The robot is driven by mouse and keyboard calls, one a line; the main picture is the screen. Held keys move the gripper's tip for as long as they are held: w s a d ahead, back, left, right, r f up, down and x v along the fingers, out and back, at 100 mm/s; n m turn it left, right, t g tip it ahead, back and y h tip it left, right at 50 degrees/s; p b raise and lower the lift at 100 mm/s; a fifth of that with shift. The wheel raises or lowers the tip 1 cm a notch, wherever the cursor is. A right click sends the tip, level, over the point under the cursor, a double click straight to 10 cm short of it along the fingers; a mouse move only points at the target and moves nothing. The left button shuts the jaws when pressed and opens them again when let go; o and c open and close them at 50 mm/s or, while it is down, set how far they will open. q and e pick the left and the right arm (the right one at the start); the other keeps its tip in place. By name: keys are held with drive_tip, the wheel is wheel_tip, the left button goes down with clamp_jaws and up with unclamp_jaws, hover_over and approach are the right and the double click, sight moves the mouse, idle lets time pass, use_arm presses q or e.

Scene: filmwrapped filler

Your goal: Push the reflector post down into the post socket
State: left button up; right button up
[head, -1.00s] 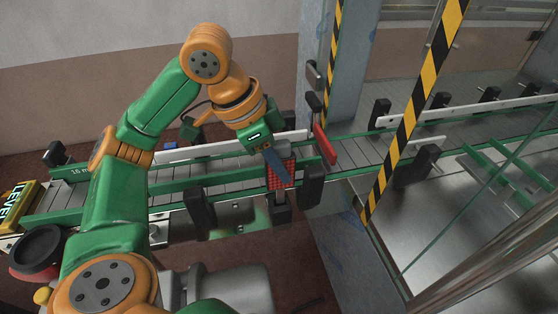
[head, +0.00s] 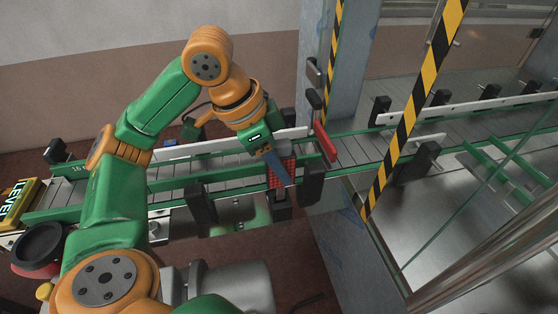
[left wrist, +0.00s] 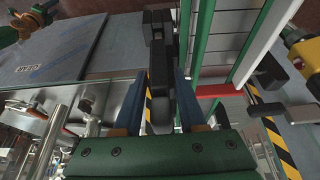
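The reflector post shows in the head view as a red gridded reflector (head: 288,163) at the near side of the conveyor, partly covered by my gripper. The dark post socket (head: 281,211) is below it; how deep the post sits in it I cannot tell. My left gripper (head: 284,180) points down, with a blue finger across the front of the reflector. In the left wrist view the two blue fingers (left wrist: 159,75) stand apart, with a dark upright shape between or beyond them. Contact with the post is not clear. My right gripper is not in view.
The conveyor (head: 230,170) runs behind, with black guide brackets (head: 312,180) close on the right. A red flap (head: 325,142) hangs beside a grey pillar (head: 345,100). A black-and-yellow striped bar (head: 405,120) stands farther right. A yellow level box (head: 18,203) is at far left.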

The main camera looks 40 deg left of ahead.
use_arm(q)
drive_tip(key=shift+o, duration=0.9)
drive_tip(key=shift+w, duration=0.1)
drive_tip(key=p+v, duration=0.2)
drive_tip(key=v, duration=0.4)
drive_tip(key=shift+a+r, duration=0.1)
drive_tip(key=shift+r, duration=0.2)
drive_tip(key=shift+s+a+r, duration=0.15)
drive_tip(key=shift+s, duration=0.15)
